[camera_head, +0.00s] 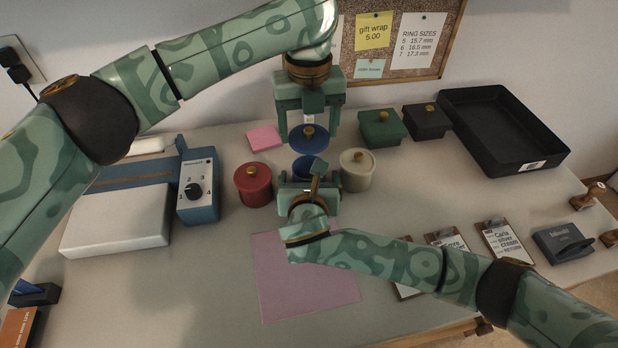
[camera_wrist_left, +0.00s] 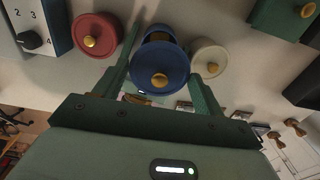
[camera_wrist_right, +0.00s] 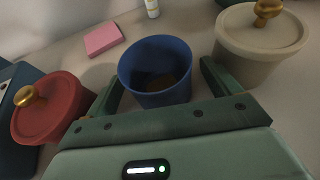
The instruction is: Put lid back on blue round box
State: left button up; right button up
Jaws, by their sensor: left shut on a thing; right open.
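The blue round lid (camera_head: 309,137) with a gold knob is held by my left gripper (camera_head: 308,128), above and slightly behind the blue round box (camera_head: 311,166). In the left wrist view the lid (camera_wrist_left: 160,66) is between the fingers, with part of the box (camera_wrist_left: 158,34) showing past it. In the right wrist view the box (camera_wrist_right: 155,68) stands upright with its top uncovered and a brownish patch inside. My right gripper (camera_head: 309,180) is open at the front of the box, one finger on either side. Whether the fingers touch its wall is unclear.
A red lidded pot (camera_head: 253,184) and a cream one (camera_head: 357,170) stand close on either side. Green (camera_head: 382,129) and dark (camera_head: 426,121) lidded boxes and a black tray (camera_head: 505,130) are back right. A pink pad (camera_head: 264,138) lies behind; a pink sheet (camera_head: 300,285) lies in front.

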aim_at(309, 157)
jog(key=shift+w+f, duration=0.1)
jog(key=shift+w, duration=0.2)
jog(key=c, duration=1.5)
pick_arm(q)
jog(key=shift+f, duration=2.5)
jog(key=shift+f, duration=0.9)
jog(key=shift+f, duration=0.6)
